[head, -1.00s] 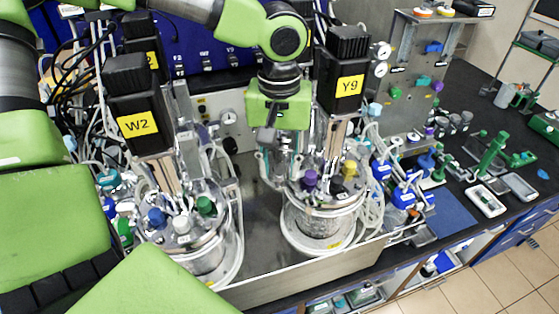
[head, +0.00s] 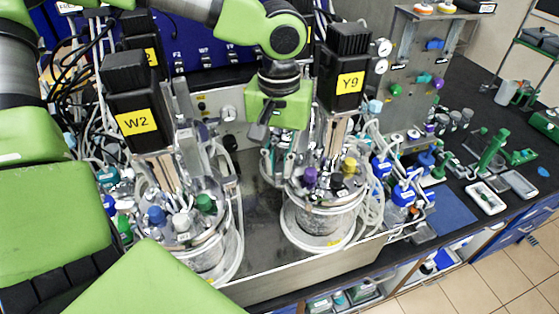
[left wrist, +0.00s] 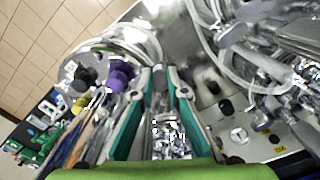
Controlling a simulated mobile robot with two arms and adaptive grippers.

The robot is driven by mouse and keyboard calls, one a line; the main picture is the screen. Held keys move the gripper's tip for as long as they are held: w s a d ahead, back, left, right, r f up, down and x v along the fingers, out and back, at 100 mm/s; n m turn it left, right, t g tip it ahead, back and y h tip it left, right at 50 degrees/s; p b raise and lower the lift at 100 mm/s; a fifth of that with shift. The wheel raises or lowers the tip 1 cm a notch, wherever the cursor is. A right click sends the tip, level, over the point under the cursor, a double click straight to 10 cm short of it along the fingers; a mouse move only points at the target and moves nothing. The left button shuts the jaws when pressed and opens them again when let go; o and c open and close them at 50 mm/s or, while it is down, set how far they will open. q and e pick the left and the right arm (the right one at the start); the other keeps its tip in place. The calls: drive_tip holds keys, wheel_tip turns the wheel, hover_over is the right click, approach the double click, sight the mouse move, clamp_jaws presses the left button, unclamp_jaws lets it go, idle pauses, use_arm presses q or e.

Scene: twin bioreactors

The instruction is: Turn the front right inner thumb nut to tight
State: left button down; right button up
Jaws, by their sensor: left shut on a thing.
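The front right vessel (head: 318,222), under the motor labelled Y9 (head: 346,70), has a steel lid with purple (head: 310,176) and yellow (head: 349,165) caps. My left gripper (head: 279,165) points down at the left, inner side of this lid. In the left wrist view my two teal-edged fingers (left wrist: 163,78) come close together at their tips. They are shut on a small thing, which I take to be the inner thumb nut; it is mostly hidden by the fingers. The purple cap (left wrist: 118,78) stands just left of the fingers there. My right gripper is not in view.
The front left vessel (head: 202,262), under the motor labelled W2 (head: 137,110), stands left with blue, white and green caps. Clear tubing loops around both vessels. A metal tray edge (head: 300,270) runs in front. Blue-capped bottles (head: 400,196) stand right.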

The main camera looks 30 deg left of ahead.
sight(277, 168)
use_arm(q)
drive_tip(key=m, duration=0.7)
drive_tip(key=shift+a, duration=0.1)
drive_tip(key=m, duration=0.6)
drive_tip(key=shift+w+a+r, duration=0.1)
drive_tip(key=shift+w, duration=0.05)
drive_tip(key=shift+m, duration=0.4)
drive_tip(key=c, duration=2)
unclamp_jaws()
wheel_tip(277, 168, up, 12)
